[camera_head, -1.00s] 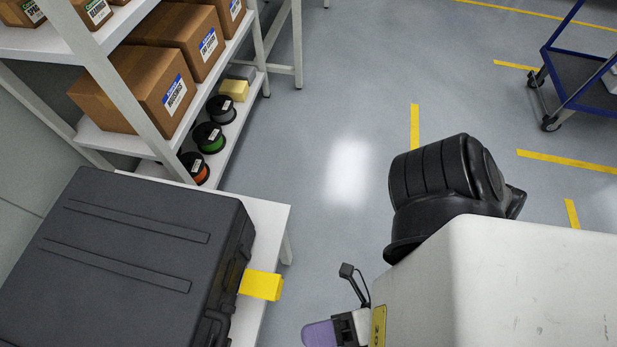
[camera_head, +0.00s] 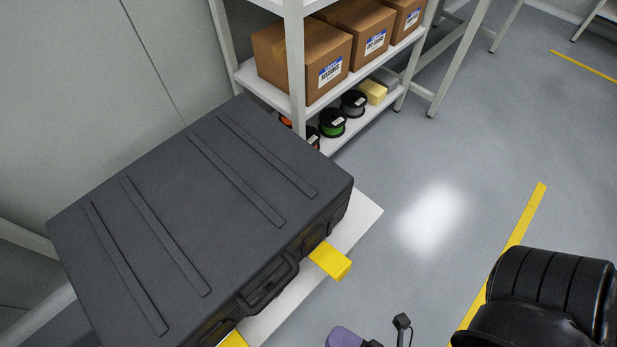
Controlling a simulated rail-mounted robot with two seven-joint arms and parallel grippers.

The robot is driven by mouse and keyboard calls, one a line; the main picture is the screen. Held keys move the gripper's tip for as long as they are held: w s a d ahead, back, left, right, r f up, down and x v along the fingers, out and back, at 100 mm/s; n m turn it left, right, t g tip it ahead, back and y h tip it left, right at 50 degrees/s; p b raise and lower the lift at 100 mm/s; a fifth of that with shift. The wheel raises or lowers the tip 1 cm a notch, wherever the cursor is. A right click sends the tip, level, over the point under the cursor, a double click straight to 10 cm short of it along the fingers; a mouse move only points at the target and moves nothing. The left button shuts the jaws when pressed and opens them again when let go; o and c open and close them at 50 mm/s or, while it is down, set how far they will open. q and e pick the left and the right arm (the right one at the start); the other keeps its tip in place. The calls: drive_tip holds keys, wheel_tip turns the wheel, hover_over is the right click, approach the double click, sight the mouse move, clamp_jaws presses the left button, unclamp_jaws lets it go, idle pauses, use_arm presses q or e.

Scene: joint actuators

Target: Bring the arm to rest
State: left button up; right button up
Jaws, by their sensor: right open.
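Only a small part of my right gripper (camera_head: 347,338) shows, at the bottom edge of the head view. My left gripper is not in view.
A large dark grey case (camera_head: 205,215) lies on a white table (camera_head: 362,212), with yellow blocks (camera_head: 331,261) at its front side. Behind stands a white shelf (camera_head: 262,92) with cardboard boxes (camera_head: 300,58) and spools (camera_head: 332,122). Grey floor is open right of the table.

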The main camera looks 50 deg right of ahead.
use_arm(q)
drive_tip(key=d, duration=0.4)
use_arm(e)
drive_tip(key=s+d+f+m+g+h+p, duration=0.4)
drive_tip(key=d+f+m+g, duration=0.65)
drive_tip(key=f+g, duration=0.2)
drive_tip(key=w+d+r+m+y+p, duration=0.1)
drive_tip(key=w+r+m+p, duration=0.15)
drive_tip(key=r+p, duration=0.6)
drive_tip(key=w+d+r+m+g+p, duration=0.1)
drive_tip(key=w+r+p, duration=0.3)
drive_tip(key=r+p, duration=0.5)
drive_tip(key=w+d+r+m+y+p, duration=0.15)
drive_tip(key=w+r+p, duration=0.25)
drive_tip(key=r+p, duration=0.5)
use_arm(q)
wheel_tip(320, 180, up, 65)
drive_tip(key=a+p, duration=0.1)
drive_tip(key=p, duration=3.4)
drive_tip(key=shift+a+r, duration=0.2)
use_arm(e)
wheel_tip(320, 180, up, 37)
drive_tip(key=shift+s+f+m+h, duration=0.15)
drive_tip(key=shift+s+m+h, duration=0.15)
drive_tip(key=shift+m+h, duration=0.05)
